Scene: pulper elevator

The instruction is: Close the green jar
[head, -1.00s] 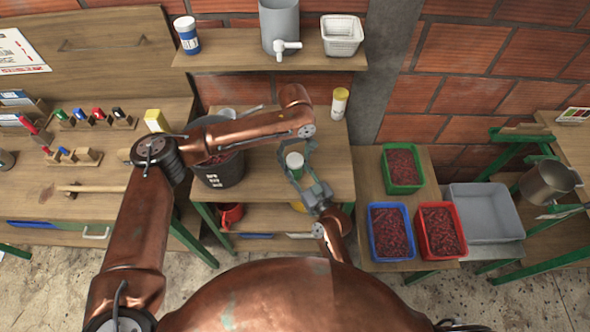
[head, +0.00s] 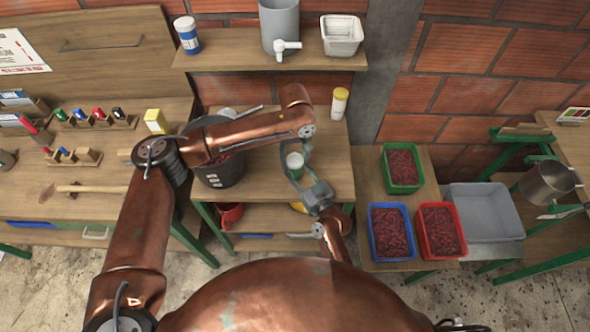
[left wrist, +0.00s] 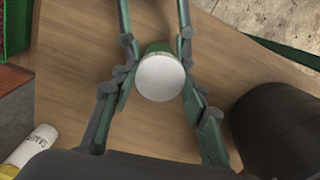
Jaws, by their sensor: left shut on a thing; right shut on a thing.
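The green jar (left wrist: 159,47) stands on the middle table, with only a green edge of it showing beneath the round white lid (left wrist: 160,77). The lid shows in the head view too (head: 295,160). My left gripper (left wrist: 160,92) comes over from the back, its fingers on both sides of the lid, shut on it. My right gripper (head: 297,165) reaches in from the front and is shut on the jar. The fingers overlap, so the exact contacts are hidden. I cannot tell whether the lid sits fully down on the jar.
A black bucket (head: 222,172) stands left of the jar. A white bottle with a yellow cap (head: 339,103) stands behind to the right. Green (head: 402,168), blue (head: 391,231) and red (head: 441,231) crates of red fruit are on the table to the right.

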